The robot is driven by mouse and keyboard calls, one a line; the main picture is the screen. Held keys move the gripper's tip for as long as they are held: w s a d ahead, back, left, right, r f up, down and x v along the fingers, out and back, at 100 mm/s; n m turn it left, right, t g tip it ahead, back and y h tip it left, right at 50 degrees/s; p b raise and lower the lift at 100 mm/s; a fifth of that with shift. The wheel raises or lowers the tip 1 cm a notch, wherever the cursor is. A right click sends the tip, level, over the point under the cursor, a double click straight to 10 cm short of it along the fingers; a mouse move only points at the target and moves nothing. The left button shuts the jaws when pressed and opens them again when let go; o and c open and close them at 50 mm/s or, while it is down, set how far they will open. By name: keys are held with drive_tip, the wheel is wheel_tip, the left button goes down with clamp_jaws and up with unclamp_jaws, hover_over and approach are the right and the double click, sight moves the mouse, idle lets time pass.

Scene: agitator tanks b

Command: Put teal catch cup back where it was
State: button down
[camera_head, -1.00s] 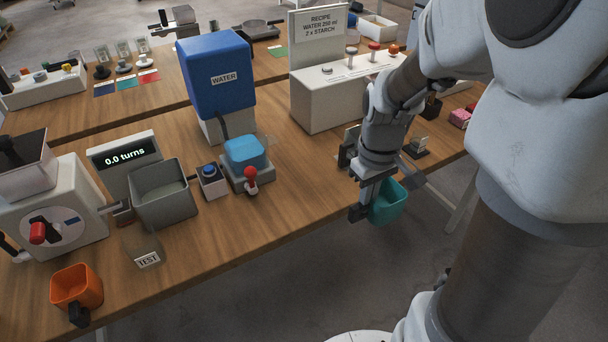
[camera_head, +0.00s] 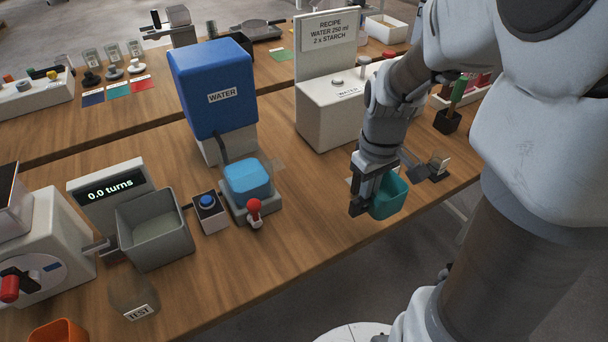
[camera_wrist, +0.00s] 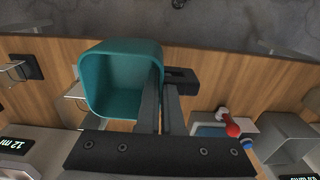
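The teal catch cup (camera_head: 389,197) is at my gripper (camera_head: 362,195), over the front edge strip of the wooden table, right of the blue water tank. In the wrist view the cup (camera_wrist: 122,85) shows its open mouth, just left of my gripper's two dark fingers (camera_wrist: 163,90). The fingers are close together with the cup's side against them, and a dark block shows by their tips. The exact grip point is partly hidden. I cannot tell whether the cup touches the table.
A blue water tank (camera_head: 211,88) stands behind a blue-topped unit with a red-knobbed lever (camera_head: 254,208). A grey bin (camera_head: 154,245) is further left. A white recipe box (camera_head: 330,112) stands behind my gripper, with a dark holder (camera_head: 447,121) to its right. Bare tabletop (camera_head: 300,225) lies left of the cup.

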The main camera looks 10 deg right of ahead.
drive_tip(key=b, duration=0.1)
hover_over(307, 234)
wheel_tip(307, 234, down, 7)
drive_tip(key=shift+d+r, duration=0.1)
drive_tip(key=shift+f+b, duration=0.5)
drive_tip(key=shift+f, duration=1.6)
drive_tip(key=shift+f, duration=0.2)
drive_tip(key=c, duration=1.1)
unclamp_jaws()
drive_tip(key=shift+r, duration=0.1)
